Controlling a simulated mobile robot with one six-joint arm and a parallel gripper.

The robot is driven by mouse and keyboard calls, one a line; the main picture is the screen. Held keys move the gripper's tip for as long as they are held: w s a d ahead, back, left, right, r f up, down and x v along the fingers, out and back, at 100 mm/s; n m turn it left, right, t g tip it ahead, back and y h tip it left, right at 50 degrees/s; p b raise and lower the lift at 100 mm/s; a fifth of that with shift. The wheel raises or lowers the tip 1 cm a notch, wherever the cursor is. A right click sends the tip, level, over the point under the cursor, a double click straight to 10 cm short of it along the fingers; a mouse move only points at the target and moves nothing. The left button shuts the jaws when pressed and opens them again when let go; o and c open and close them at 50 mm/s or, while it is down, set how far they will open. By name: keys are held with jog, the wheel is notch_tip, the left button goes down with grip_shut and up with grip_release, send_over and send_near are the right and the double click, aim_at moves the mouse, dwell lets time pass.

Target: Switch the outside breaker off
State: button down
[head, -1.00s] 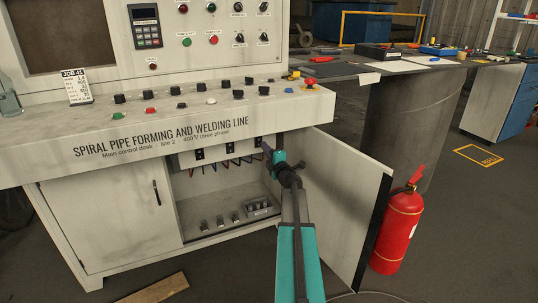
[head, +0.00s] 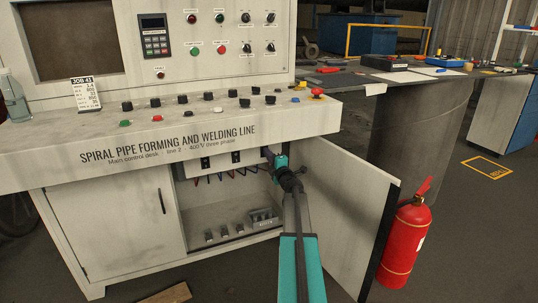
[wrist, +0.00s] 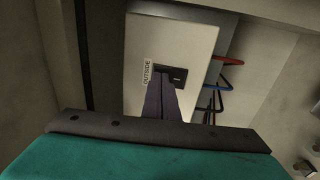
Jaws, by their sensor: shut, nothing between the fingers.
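The outside breaker (wrist: 179,75) is a dark switch in a pale box face. A white label reading OUTSIDE (wrist: 148,73) is beside it, to its left. My gripper (wrist: 165,84) is shut and empty. In the wrist view its dark fingertips overlap the lower left edge of the switch; I cannot tell whether they touch it. In the head view my gripper (head: 267,153) reaches into the open cabinet under the desk, at its upper right, and hides the outside breaker there. The switch's lever position is not clear.
Other dark breakers (head: 236,157) sit to the left in the cabinet, with red and blue wires (wrist: 229,72) beside the box. The open cabinet door (head: 345,205) stands close to the right of my arm. A fire extinguisher (head: 406,240) stands beyond it. The desk overhang (head: 170,145) is above.

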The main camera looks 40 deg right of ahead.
jog(key=s+a+r+p, duration=0.1)
jog(key=s+a+p, duration=0.1)
jog(key=s, duration=0.4)
jog(key=s+a+r+p, duration=0.1)
jog(key=s+a+p, duration=0.2)
jog(key=s, duration=0.4)
dwell(0.9)
dwell(0.5)
